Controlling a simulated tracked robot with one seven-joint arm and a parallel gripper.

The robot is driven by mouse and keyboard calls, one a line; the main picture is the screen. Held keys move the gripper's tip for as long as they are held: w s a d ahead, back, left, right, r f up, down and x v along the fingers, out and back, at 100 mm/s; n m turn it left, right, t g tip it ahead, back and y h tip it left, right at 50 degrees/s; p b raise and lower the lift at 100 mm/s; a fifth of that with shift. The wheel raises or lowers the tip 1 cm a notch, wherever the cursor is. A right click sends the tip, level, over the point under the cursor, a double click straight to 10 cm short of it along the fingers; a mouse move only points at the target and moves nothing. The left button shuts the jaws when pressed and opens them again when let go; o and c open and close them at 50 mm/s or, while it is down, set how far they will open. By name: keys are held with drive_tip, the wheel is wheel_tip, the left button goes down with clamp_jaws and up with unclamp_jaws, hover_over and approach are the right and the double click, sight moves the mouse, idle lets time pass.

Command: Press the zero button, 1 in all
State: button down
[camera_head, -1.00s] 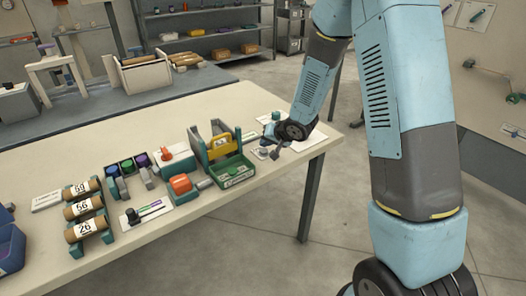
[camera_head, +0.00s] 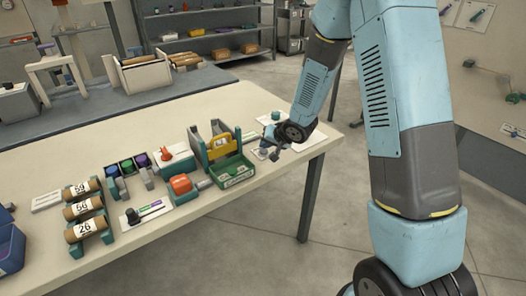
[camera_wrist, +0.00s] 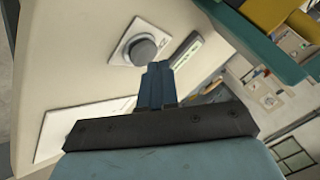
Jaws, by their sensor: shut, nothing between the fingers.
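The zero button shows in the wrist view as a dark grey round knob (camera_wrist: 142,48) on a small white square plate with a dark ring. In the head view the button (camera_head: 263,152) is small, on the table's right end beside my gripper (camera_head: 274,154). In the wrist view my gripper (camera_wrist: 158,68) is shut and empty, with its blue-grey fingertips just below and right of the button in the picture. The tips look apart from it, but the exact gap is hard to tell. The top of the button is unobstructed in the wrist view.
A narrow label strip (camera_wrist: 186,50) lies right of the button. A larger white plate (camera_wrist: 78,122) lies left of my fingers. A teal frame with a yellow part (camera_head: 220,147) stands left of my gripper. The table's right edge is close by.

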sight(266, 151)
drive_tip(key=shift+f, duration=0.4)
idle(0.5)
drive_tip(key=shift+r, duration=0.85)
drive_tip(key=shift+r, duration=2.5)
